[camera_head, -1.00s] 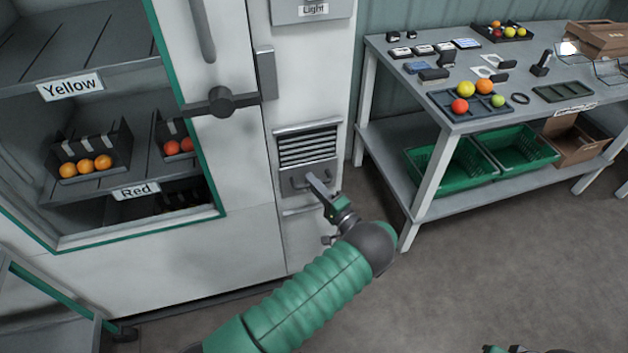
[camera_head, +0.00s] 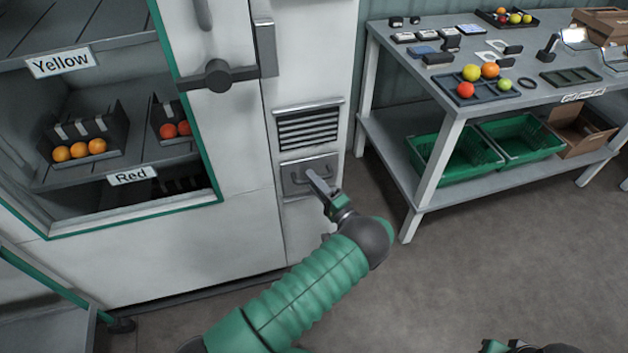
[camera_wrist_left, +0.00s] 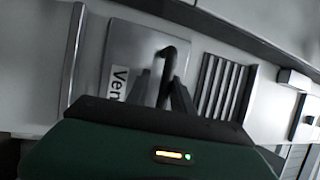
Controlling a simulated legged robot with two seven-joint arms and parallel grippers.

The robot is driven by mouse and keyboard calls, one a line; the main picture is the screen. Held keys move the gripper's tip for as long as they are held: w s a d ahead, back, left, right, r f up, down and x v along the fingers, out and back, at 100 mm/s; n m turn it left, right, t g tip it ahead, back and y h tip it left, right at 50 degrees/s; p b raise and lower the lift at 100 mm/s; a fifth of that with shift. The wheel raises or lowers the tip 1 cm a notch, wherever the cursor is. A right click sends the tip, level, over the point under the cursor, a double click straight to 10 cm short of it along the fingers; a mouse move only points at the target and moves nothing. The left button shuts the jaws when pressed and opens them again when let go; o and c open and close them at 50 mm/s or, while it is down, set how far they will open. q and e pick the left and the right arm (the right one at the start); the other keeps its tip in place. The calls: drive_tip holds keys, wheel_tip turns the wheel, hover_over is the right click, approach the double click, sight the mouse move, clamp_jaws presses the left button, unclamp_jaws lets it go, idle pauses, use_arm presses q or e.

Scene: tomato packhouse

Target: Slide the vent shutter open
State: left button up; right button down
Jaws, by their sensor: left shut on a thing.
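The vent shutter (camera_head: 292,186) is a grey plate with a bar handle (camera_head: 297,177), low on the white cabinet's narrow right panel. It sits below the dark slats of the vent (camera_head: 308,131), which show uncovered. My left gripper (camera_head: 314,177) is shut on the shutter's handle. In the left wrist view the dark handle (camera_wrist_left: 168,58) stands between the fingers, and the shutter plate (camera_wrist_left: 135,42) carries a partly hidden label starting "Ven" (camera_wrist_left: 118,83). The slats (camera_wrist_left: 222,85) lie to the right there. My right gripper (camera_head: 528,347) is only partly in view at the bottom edge.
The cabinet's shelves hold fruit at the left, with a door latch (camera_head: 218,76) above the vent. A grey table (camera_head: 530,84) with trays and small items stands at the right, with green crates (camera_head: 455,158) on its lower shelf. The floor (camera_head: 450,270) between is clear.

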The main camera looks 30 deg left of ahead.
use_arm(q)
drive_tip(key=shift+w, duration=0.1)
drive_tip(key=shift+d, duration=0.35)
drive_tip(key=p+v, duration=0.1)
drive_tip(key=v, duration=1.5)
drive_tip(key=shift+s, duration=0.2)
